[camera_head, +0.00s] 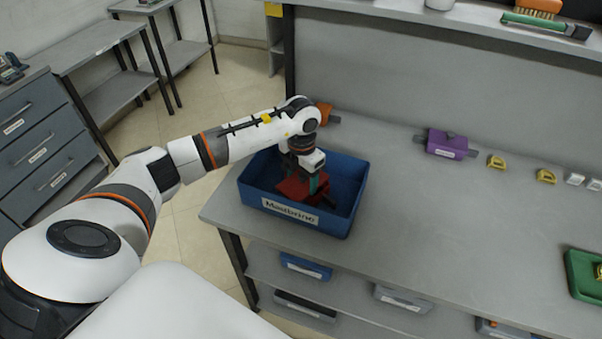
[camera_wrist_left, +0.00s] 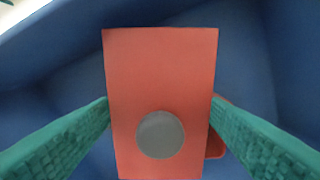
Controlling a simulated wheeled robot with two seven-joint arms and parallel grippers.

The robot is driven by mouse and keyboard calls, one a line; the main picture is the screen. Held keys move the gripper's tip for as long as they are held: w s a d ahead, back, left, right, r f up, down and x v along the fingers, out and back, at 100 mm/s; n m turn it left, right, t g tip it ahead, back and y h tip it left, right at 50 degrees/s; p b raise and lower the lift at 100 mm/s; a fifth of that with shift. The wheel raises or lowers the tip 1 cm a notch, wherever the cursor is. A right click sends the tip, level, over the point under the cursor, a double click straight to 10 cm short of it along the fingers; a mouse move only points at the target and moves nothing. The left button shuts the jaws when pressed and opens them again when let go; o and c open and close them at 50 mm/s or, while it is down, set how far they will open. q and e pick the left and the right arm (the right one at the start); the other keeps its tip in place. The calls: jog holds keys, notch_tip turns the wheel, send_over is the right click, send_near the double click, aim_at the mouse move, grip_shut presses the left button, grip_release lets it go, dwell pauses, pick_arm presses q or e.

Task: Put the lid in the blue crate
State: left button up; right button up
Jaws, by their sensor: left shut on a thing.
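The lid (camera_head: 289,188) is a flat red rectangular plate. In the left wrist view the lid (camera_wrist_left: 160,70) shows a round grey knob near its lower end. The blue crate (camera_head: 335,224) stands at the left end of the workbench with a white label on its front. My left gripper (camera_head: 303,180) reaches down into the crate. Its teal fingers (camera_wrist_left: 160,105) are shut on the lid's two sides, and the lid is inside the crate's walls. I cannot tell whether the lid touches the crate floor. My right gripper is not in view.
Another red piece (camera_wrist_left: 215,145) lies in the crate, partly hidden by the lid and a finger. A purple box (camera_head: 448,144) and small yellow items (camera_head: 496,162) line the bench's back edge. A green tray (camera_head: 582,272) is at far right. The bench middle is clear.

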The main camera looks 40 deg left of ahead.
pick_arm(q)
jog(key=shift+f, duration=0.2)
jog(key=shift+f+b, duration=0.4)
jog(key=shift+b, duration=0.1)
jog(key=o, duration=0.9)
jog(key=shift+o, duration=0.2)
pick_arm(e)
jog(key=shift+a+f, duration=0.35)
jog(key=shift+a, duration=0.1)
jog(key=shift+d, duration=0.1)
